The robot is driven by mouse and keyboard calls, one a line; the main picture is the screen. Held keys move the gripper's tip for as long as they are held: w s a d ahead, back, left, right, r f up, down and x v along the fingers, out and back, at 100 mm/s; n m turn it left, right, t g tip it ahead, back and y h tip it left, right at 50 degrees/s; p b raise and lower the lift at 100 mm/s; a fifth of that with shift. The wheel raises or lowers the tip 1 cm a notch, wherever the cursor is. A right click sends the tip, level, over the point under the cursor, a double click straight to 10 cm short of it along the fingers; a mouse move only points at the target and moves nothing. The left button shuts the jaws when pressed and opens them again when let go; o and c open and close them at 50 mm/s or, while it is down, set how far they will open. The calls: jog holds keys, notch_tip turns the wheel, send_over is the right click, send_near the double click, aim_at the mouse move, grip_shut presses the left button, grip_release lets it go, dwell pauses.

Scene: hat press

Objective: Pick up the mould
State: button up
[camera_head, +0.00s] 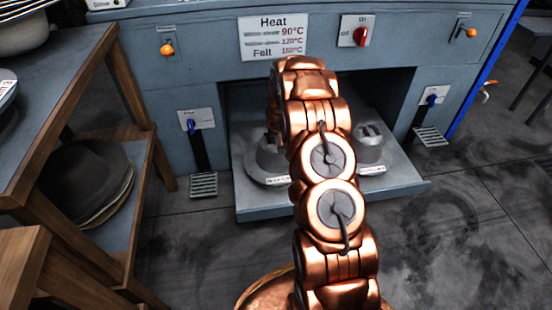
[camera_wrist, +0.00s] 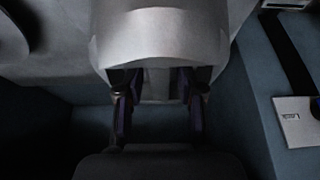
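In the wrist view a pale grey, rounded mould (camera_wrist: 160,38) fills the upper middle. My gripper (camera_wrist: 160,92) has one dark finger on each side, below the mould's curved edge. A narrower grey part shows between the fingers; I cannot tell whether they touch it. In the head view my copper arm reaches into the press opening and hides my gripper. One grey mould (camera_head: 268,160) stands on the press tray (camera_head: 275,205), partly behind my arm. Another grey mould with a slotted top (camera_head: 370,142) stands to the right of my arm. Both have white labels at the front.
The blue-grey press (camera_head: 215,75) has side walls and an overhang around the opening. A sign (camera_head: 273,37), a red knob (camera_head: 361,37) and blue levers (camera_head: 191,126) are on its front. A wooden table with a shelf (camera_head: 140,180) stands at left.

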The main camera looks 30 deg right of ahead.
grip_shut()
dwell(0.7)
